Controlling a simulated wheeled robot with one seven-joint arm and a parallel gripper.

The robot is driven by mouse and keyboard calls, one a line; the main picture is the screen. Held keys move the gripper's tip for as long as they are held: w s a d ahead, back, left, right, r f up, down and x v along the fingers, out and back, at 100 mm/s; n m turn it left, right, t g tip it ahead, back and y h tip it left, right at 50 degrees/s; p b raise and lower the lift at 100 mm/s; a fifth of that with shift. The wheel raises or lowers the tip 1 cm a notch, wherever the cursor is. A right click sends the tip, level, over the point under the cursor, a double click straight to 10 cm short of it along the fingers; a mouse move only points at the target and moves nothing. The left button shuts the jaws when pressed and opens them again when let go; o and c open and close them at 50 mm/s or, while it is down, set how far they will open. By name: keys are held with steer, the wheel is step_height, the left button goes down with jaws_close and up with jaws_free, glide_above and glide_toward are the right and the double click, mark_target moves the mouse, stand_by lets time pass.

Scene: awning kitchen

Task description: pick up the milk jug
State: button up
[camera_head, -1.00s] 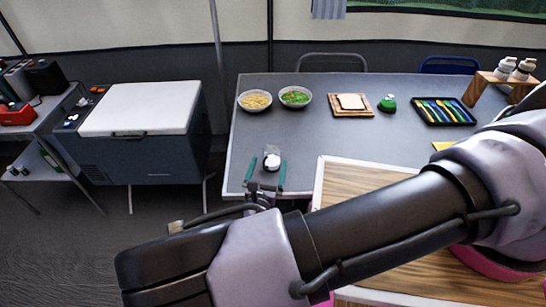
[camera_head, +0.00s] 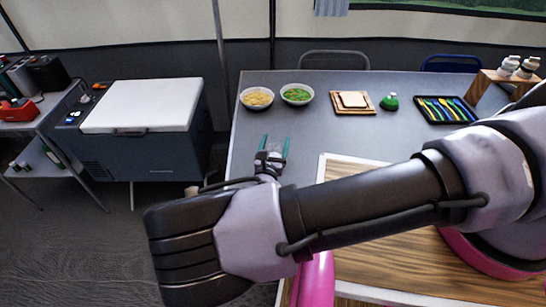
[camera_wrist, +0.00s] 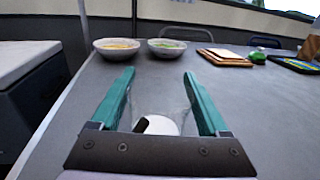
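The milk jug (camera_wrist: 162,126) shows in the wrist view as a clear vessel with white milk and a dark piece at its left. It stands on the grey table (camera_wrist: 255,115) between the two teal fingers. My gripper (camera_wrist: 158,78) is open, with a finger on either side of the jug and gaps that look clear of it. In the head view my gripper (camera_head: 274,142) is over the table's left part, and its body hides most or all of the jug.
Two food bowls (camera_head: 257,98) (camera_head: 297,94) stand beyond my gripper. A cutting board with bread (camera_head: 352,102), a green item (camera_head: 389,102) and a cutlery tray (camera_head: 445,109) lie further right. A wooden board (camera_head: 345,172) is at the right front. A cooler (camera_head: 142,105) stands left.

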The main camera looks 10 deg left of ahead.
steer(key=c, duration=1)
steer(key=shift+c, duration=0.2)
steer(key=shift+r, duration=0.2)
